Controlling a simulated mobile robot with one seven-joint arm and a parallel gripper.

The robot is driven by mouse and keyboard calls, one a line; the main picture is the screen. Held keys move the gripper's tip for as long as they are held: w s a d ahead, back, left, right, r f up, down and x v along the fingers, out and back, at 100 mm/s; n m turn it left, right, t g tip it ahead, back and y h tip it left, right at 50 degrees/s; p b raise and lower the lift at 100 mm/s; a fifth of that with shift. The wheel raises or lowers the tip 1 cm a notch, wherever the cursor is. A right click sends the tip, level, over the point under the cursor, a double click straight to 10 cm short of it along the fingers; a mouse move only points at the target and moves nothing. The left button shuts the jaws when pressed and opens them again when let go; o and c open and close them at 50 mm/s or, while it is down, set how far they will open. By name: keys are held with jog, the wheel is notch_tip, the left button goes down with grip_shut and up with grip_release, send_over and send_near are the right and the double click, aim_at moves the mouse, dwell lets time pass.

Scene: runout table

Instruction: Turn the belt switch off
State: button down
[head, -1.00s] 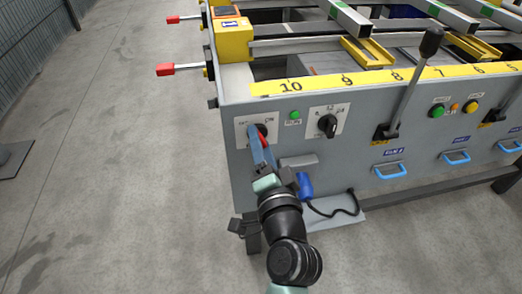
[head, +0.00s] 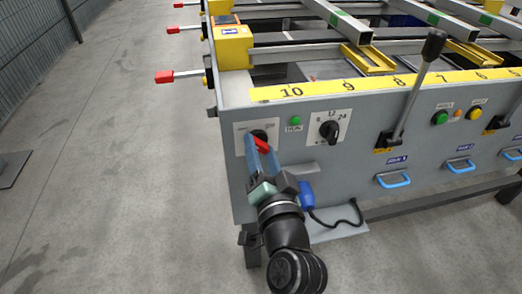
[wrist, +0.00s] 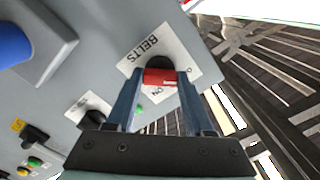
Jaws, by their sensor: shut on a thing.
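The belt switch is a red handle (head: 262,145) on a black round base, on a white plate (head: 240,128) at the left end of the grey front panel. In the wrist view the red handle (wrist: 160,78) lies across between my two blue fingers, and the plate (wrist: 146,47) reads BELTS, with ON and O marks. My gripper (head: 264,151) reaches up to the switch from below and is shut on the handle. The fingers hide part of the plate and base.
A black rotary selector (head: 329,130) and a green lamp (head: 295,121) sit just right of the switch. A blue hand-held part (head: 307,195) with a black cable is close beside my wrist. A tall lever (head: 413,85) stands farther right.

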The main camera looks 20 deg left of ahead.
jog(key=shift+c, duration=1.4)
grip_release()
jog(key=p+v, duration=0.1)
jog(key=v, duration=1.2)
